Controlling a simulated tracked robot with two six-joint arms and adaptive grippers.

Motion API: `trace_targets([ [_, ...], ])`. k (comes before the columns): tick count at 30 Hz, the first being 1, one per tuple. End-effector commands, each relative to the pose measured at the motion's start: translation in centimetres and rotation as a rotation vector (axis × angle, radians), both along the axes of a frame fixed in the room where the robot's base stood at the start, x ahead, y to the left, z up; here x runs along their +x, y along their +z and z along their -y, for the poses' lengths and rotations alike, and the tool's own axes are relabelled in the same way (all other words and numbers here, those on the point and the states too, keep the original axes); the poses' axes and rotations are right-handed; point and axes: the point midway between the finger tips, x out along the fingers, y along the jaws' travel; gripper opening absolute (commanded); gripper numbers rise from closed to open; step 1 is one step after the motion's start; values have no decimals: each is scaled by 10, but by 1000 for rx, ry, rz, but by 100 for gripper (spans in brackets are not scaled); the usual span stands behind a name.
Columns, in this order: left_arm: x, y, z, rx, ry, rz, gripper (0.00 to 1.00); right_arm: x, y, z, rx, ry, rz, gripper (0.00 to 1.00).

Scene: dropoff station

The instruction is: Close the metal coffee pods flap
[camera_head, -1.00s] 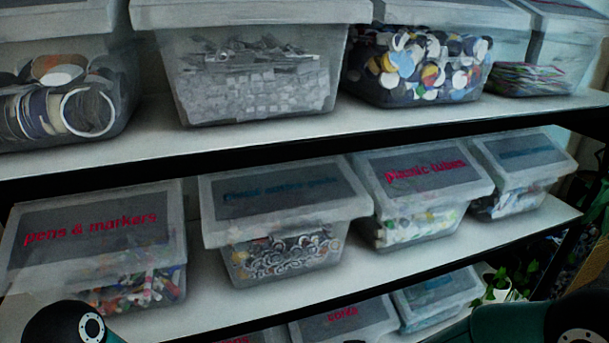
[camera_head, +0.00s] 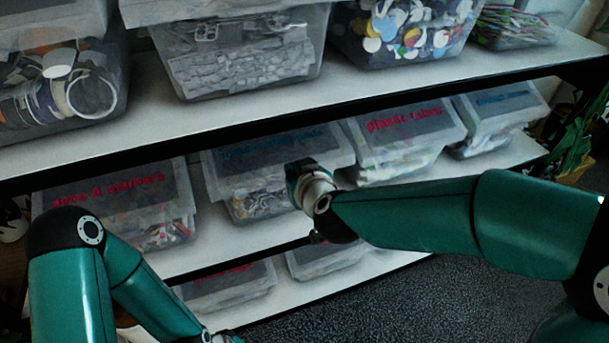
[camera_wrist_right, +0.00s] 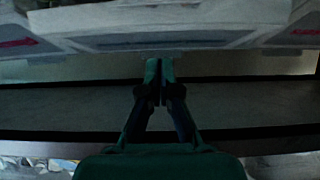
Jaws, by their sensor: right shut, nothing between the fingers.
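The metal coffee pods flap (camera_head: 262,152) is a pale lid with a dark panel and blue lettering, on a clear bin in the middle shelf row. It slopes down over the bin front; I cannot tell if it is fully shut. My right gripper (camera_head: 300,172) is in front of the bin, its fingers mostly hidden behind my wrist. In the right wrist view, its fingers (camera_wrist_right: 159,74) are shut and empty, with tips close to a blue-lettered lid (camera_wrist_right: 160,38). I cannot tell whether they touch it. My left arm shows, but its gripper is out of view.
The pens & markers bin (camera_head: 120,205) stands to the left and the plastic tubes bin (camera_head: 408,132) to the right. The upper shelf edge (camera_head: 300,140) runs close above the lids. More bins (camera_head: 225,288) stand on the lower shelf. Grey floor is open at lower right.

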Motion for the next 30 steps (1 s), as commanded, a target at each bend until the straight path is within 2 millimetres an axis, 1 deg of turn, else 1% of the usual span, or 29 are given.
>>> trace_targets([
  [1, 0, 0, 0, 0, 0, 0, 0, 10, -7, -3, -1, -2, -3, 0],
  [6, 0, 2, 0, 0, 0, 0, 0, 39, -22, -12, -1, -1, -3, 0],
  [9, 0, -6, 0, 0, 0, 0, 0, 33, -40, -10, -2, 0, -4, 0],
  [15, 0, -8, 0, 0, 0, 0, 0, 29, -56, -9, -1, 0, -2, 0],
  [27, 0, -8, 0, 0, 0, 0, 0, 28, -59, -8, 1, -1, -2, 0],
  [30, 0, -13, 0, 0, 0, 1, 0, 28, -62, -8, 3, -1, 3, 0],
])
